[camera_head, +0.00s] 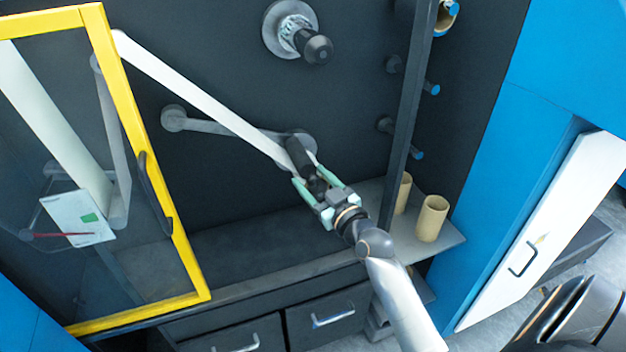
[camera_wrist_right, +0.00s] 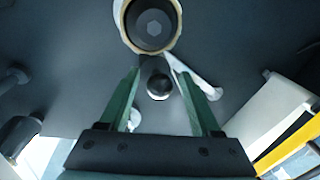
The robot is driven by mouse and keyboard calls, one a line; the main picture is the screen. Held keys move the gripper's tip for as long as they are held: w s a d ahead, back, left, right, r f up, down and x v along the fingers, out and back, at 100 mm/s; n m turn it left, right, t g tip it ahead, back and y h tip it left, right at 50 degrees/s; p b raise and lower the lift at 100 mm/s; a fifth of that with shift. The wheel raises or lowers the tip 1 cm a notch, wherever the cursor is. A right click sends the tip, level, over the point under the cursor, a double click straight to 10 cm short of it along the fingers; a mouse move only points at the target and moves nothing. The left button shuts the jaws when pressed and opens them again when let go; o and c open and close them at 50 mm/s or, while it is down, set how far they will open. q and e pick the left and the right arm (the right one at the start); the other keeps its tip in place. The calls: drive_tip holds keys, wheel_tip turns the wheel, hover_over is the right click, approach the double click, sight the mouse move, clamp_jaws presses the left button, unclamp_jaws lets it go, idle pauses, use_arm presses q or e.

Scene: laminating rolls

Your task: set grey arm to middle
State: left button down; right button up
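The grey arm (camera_head: 225,127) is on the dark machine wall in the head view, running from a round pivot at left, slightly down to the right. A black roller or handle (camera_head: 299,153) sticks out at its right end. My right gripper (camera_head: 309,178) is at this black end, its green fingers apart. In the right wrist view a dark round knob (camera_wrist_right: 158,86) shows between the open fingers (camera_wrist_right: 160,78); whether they touch it I cannot tell. A pale arm part (camera_wrist_right: 200,82) shows behind. My left gripper is not in view.
A white film strip (camera_head: 200,95) slants down to the black end. A yellow-framed glass door (camera_head: 128,150) stands at left. A dark post (camera_head: 408,110) stands right of my gripper. Cardboard rolls (camera_head: 432,220) stand on the shelf (camera_head: 451,243). A roll (camera_wrist_right: 128,38) also shows in the wrist view.

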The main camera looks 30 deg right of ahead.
drive_tip(key=shift+a+f, duration=0.1)
drive_tip(key=c, duration=0.9)
clamp_jaws()
